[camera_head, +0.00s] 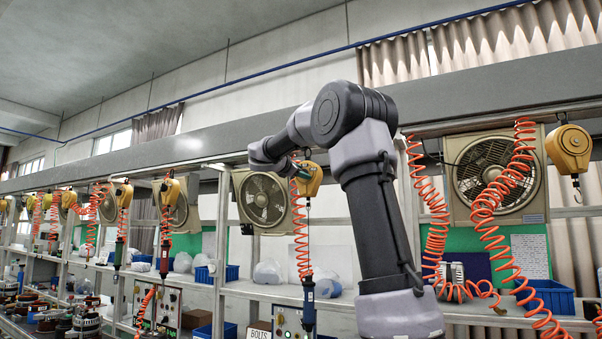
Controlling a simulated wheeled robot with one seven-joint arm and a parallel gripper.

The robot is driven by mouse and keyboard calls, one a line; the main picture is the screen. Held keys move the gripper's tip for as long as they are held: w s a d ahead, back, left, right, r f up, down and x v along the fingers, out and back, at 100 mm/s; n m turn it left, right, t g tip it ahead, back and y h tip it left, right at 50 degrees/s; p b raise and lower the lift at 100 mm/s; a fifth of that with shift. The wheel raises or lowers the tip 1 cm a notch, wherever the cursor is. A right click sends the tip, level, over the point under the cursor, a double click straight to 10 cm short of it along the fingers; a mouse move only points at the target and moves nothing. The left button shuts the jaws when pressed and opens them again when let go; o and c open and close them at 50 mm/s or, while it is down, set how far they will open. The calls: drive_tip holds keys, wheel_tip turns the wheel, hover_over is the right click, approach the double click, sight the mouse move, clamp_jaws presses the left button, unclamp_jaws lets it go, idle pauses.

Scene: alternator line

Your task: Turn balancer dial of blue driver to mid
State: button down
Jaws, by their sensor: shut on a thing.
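The blue driver (308,306) hangs upright at the lower middle, below an orange coiled hose. Above it hangs its yellow balancer (311,181), under the grey overhead beam. My gripper (294,168) is at the upper left side of this balancer, touching it as far as I can see. It is small and dark here, and shut on the balancer dial. The dial itself is hidden by the gripper, so its setting cannot be read.
Another yellow balancer (568,148) hangs at the far right, and several more hang along the line to the left. Orange coiled hoses (505,190) hang close by. Fans (264,199) stand behind. A shelf holds blue bins (546,296). My arm crosses the middle.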

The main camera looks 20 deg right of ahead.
drive_tip(key=shift+f+m, duration=0.15)
drive_tip(key=shift+m, duration=4.05)
drive_tip(key=shift+c, duration=1.4)
unclamp_jaws()
drive_tip(key=shift+s, duration=0.1)
drive_tip(key=v, duration=1)
drive_tip(key=shift+s+a, duration=0.25)
